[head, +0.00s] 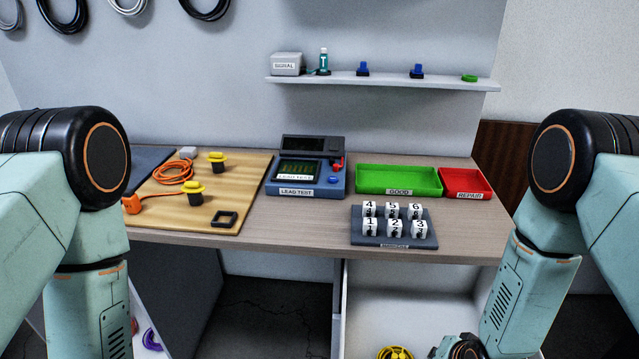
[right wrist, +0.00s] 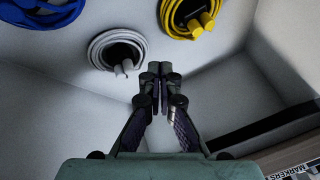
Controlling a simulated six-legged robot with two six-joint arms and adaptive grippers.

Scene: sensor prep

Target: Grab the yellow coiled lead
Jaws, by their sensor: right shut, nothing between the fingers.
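The yellow coiled lead (head: 395,353) shows at the bottom edge of the head view, in the pale space below the table, partly cut off by the frame. In the right wrist view the yellow lead (right wrist: 168,20) is at the top, right of centre, with two yellow plug ends, and its top is cut off. My right gripper (right wrist: 154,75) is shut and empty, its fingertips apart from the yellow lead in the picture. Part of my right gripper (head: 462,347) shows at the bottom of the head view, right of the lead. My left gripper is out of frame.
In the right wrist view a white coiled lead (right wrist: 117,50) and a blue coiled lead (right wrist: 40,12) lie left of the yellow one. A pale wall (right wrist: 235,85) and a box marked MARKERS (right wrist: 300,170) are at the right. The table's front edge (head: 300,244) stands above this space.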

